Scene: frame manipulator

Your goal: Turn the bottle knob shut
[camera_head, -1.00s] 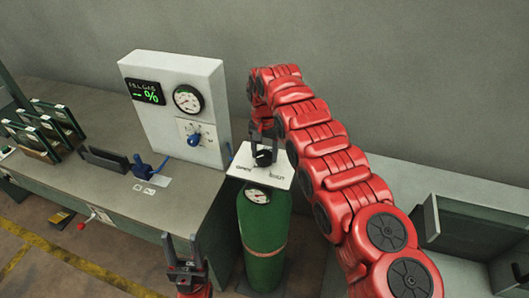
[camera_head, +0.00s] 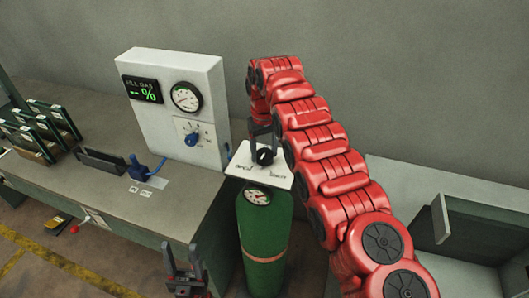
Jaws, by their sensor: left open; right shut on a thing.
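The green gas bottle (camera_head: 262,232) stands upright beside the bench, with a round gauge (camera_head: 257,196) on its front. A white plate marked OPEN and SHUT (camera_head: 246,159) sits on top of it. The black bottle knob (camera_head: 265,156) is on this plate. My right gripper (camera_head: 264,148) reaches down over the plate from behind and is shut on the knob, its fingers on either side. My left gripper (camera_head: 184,278) is low in the picture in front of the bench, open and empty, fingers pointing up.
The bench (camera_head: 120,205) carries a white panel (camera_head: 178,105) with a gauge, a display and a blue dial. A blue-handled lever (camera_head: 139,170) and several framed plates (camera_head: 40,132) are left of it.

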